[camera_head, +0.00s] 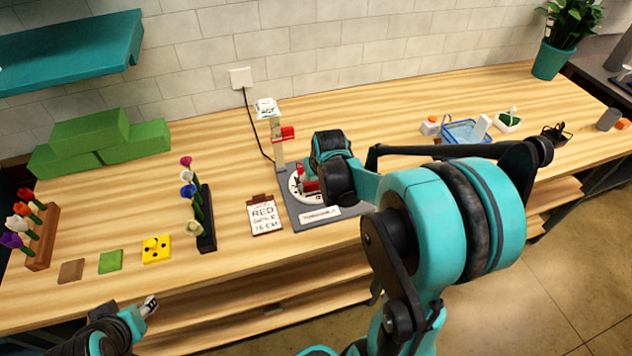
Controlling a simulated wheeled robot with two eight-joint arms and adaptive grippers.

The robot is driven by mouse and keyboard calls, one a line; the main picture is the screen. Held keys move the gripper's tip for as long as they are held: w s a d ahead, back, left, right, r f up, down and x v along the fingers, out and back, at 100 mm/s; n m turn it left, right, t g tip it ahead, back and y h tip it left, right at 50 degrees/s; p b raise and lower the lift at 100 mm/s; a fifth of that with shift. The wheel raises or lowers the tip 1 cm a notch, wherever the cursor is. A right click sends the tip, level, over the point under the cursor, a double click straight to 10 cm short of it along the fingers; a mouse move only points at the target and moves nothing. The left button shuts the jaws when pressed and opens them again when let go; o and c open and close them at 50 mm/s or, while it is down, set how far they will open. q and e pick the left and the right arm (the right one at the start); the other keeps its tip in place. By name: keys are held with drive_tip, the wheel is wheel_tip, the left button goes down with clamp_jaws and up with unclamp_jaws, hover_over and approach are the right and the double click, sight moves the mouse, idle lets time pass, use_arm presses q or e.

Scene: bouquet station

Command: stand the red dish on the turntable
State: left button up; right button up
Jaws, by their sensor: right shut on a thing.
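The turntable, a white disc (294,188) on a grey base (296,221), stands near the middle of the worktop. A small red piece, apparently the red dish (309,186), shows over the disc at my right gripper (314,184). My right gripper is shut on it, but my wrist hides most of the fingers and part of the disc. I cannot tell whether the dish touches the disc. My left gripper (150,305) is low at the left, at the table's front edge, away from the dish; its jaw opening is too small to read.
A post with a red part (287,132) stands behind the turntable. A sign (264,215) and a dark flower rack (207,220) are to the left. Green blocks (100,142) stand at the back left. A blue basket (463,132) is at the right. The back middle worktop is clear.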

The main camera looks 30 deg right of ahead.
drive_tip(key=o, duration=1.5)
drive_tip(key=shift+c, duration=0.2)
drive_tip(key=shift+o, duration=1.3)
drive_tip(key=shift+r, duration=0.1)
drive_tip(key=shift+r+p, duration=2.85)
drive_tip(key=shift+r, duration=0.6)
